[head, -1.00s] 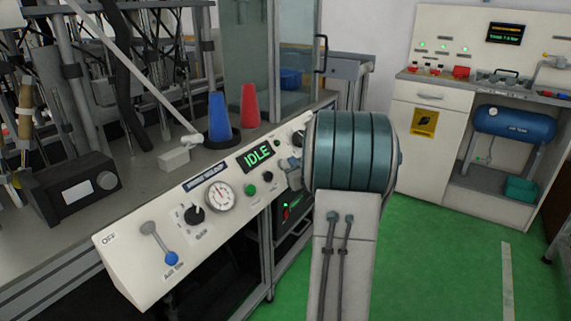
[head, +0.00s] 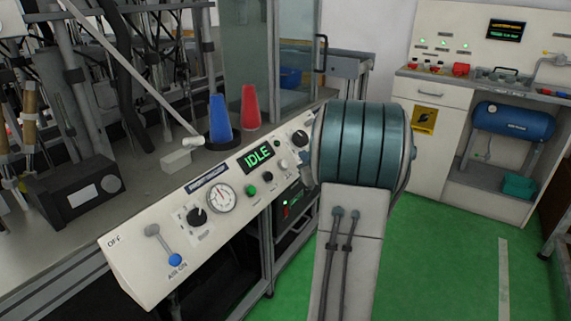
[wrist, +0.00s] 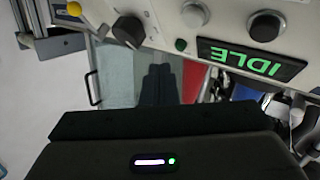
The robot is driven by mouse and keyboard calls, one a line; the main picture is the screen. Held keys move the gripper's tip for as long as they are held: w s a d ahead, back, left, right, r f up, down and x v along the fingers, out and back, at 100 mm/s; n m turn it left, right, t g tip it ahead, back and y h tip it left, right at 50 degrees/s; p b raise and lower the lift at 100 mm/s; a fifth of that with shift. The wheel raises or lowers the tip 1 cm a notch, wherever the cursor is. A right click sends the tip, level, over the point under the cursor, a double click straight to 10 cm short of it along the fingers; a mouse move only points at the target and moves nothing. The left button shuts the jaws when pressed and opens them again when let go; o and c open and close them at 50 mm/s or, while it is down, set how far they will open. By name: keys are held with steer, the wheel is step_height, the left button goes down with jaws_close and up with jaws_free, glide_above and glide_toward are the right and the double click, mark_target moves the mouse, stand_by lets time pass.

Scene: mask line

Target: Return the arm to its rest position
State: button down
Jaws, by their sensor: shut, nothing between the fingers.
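My arm's teal-banded joint (head: 361,145) and pale link stand in front of the control panel's right end in the head view. My gripper is hidden behind them there. In the wrist view my gripper (wrist: 160,70) shows as two dark fingers side by side, shut and empty. The wrist view is upside down, with the panel along its top. The fingers touch nothing that I can see.
The sloped control panel (head: 140,267) has a green IDLE display (head: 257,157), a gauge (head: 221,198) and a blue-tipped lever (head: 175,260) pointing down. Blue (head: 220,118) and red (head: 250,106) cones stand behind it. Green floor (head: 440,260) is clear at right.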

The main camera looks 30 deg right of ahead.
stand_by(0.4)
steer(key=s+a+r+m+g+h+p, duration=0.1)
steer(key=s+a+r+g+p, duration=0.15)
steer(key=a+r+p, duration=0.45)
steer(key=s+a+r+m+g+p, duration=0.1)
steer(key=s+a+r+g+p, duration=0.1)
steer(key=a+r+g+p, duration=0.5)
steer(key=s+a+r+n+g+y+p, duration=0.1)
steer(key=s+a+p, duration=0.3)
steer(key=s+a, duration=0.6)
steer(key=s+a+r+g+y+p, duration=0.3)
steer(key=s+a+p, duration=0.2)
steer(key=s+a, duration=0.5)
steer(key=shift+a+r+n, duration=0.25)
steer(key=shift+r+n, duration=0.05)
steer(key=shift+n, duration=0.1)
steer(key=shift+g, duration=0.25)
